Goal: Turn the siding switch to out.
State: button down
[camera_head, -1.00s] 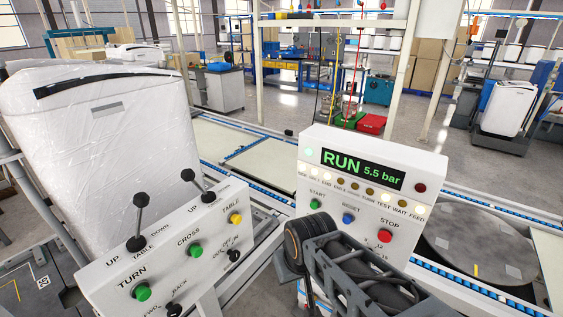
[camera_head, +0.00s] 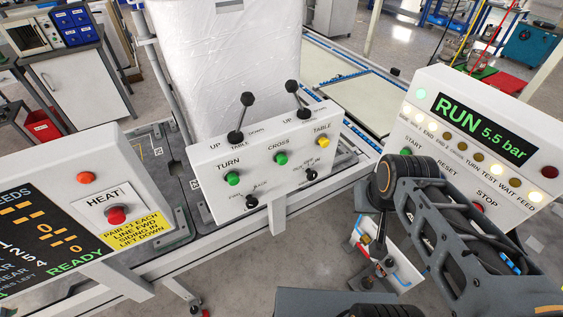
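The white control panel (camera_head: 215,165) stands left of centre, with two ball-topped levers and green and yellow buttons. A small black rotary knob (camera_head: 310,174) sits at its lower right, under the CROSS and TABLE buttons. Small lettering beside it is too blurred to read surely, and its pointing direction cannot be told. Another black knob (camera_head: 251,202), by the lettering FWD and BACK, sits at lower left. My arm's dark links reach in from the right, apart from this panel. My gripper cannot be made out in the view.
A RUN 5.5 bar console (camera_head: 548,140) stands behind my arm at right. A HEAT box (camera_head: 75,180) and dark READY display (camera_head: 35,240) are at left. A tall wrapped white block (camera_head: 225,70) stands behind the panel. A small white plate with blue and red parts (camera_head: 398,275) is low beside my arm.

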aim_at(311, 175)
jog(key=u, duration=1.05)
jog(key=k, duration=0.4)
jog(key=u, duration=0.35)
